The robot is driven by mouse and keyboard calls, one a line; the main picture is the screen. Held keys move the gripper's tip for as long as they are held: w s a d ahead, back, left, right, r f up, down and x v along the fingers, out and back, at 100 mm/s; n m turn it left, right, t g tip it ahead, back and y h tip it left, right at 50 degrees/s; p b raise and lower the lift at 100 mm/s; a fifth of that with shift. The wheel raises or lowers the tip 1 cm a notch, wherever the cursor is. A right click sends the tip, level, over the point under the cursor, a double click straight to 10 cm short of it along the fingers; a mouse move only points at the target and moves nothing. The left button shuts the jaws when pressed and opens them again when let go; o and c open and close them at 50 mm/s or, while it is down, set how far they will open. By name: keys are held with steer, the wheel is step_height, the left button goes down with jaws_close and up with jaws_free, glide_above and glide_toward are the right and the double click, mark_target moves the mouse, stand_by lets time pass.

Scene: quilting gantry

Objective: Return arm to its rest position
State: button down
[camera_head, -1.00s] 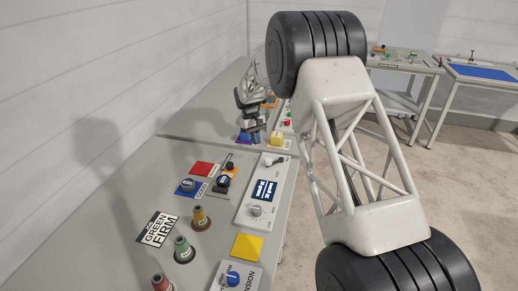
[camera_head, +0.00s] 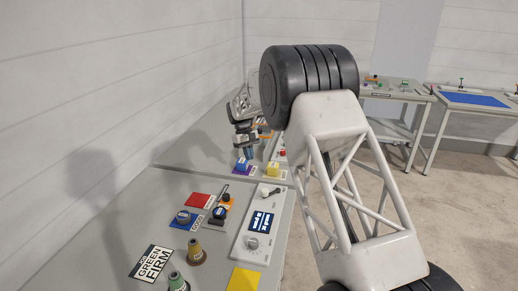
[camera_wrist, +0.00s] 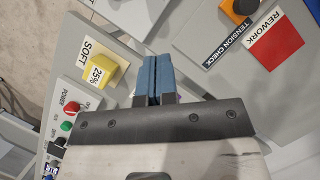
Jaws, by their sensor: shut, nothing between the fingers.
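My white lattice arm crosses the right half of the head view and hides part of the table edge and floor.
The yellow block with a "25%" label (camera_wrist: 100,70) sits left of the fingers in the wrist view. A control box with a small screen (camera_head: 260,222), knobs, coloured cards and spools (camera_head: 195,252) stand on the nearer table. A side table with a blue mat (camera_head: 475,98) is at the back right.

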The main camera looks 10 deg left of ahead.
steer(key=s+d+r+m+t+y, duration=0.1)
steer(key=s+d+r, duration=0.6)
steer(key=d, duration=0.3)
steer(key=s+d+r+m+t, duration=0.1)
steer(key=s+d+r+m, duration=0.1)
steer(key=s+d+r, duration=0.6)
steer(key=s+d+r+m+y, duration=0.1)
steer(key=s+d+r, duration=0.5)
steer(key=d, duration=0.5)
steer(key=s+d+r+m+t+y, duration=0.1)
steer(key=s+d, duration=0.5)
steer(key=s, duration=0.3)
steer(key=s+d+m+t, duration=0.15)
steer(key=s+d, duration=0.35)
steer(key=s, duration=0.5)
steer(key=s+d+f+m, duration=0.1)
steer(key=s+d+f, duration=0.1)
steer(key=s, duration=0.6)
steer(key=s+d+f+m+t, duration=0.1)
steer(key=s+d+f, duration=0.2)
steer(key=s, duration=0.5)
steer(key=shift+s+d+f+m, duration=0.25)
steer(key=shift+s+d+m, duration=0.1)
steer(key=shift+s+d, duration=0.05)
steer(key=shift+w, duration=0.15)
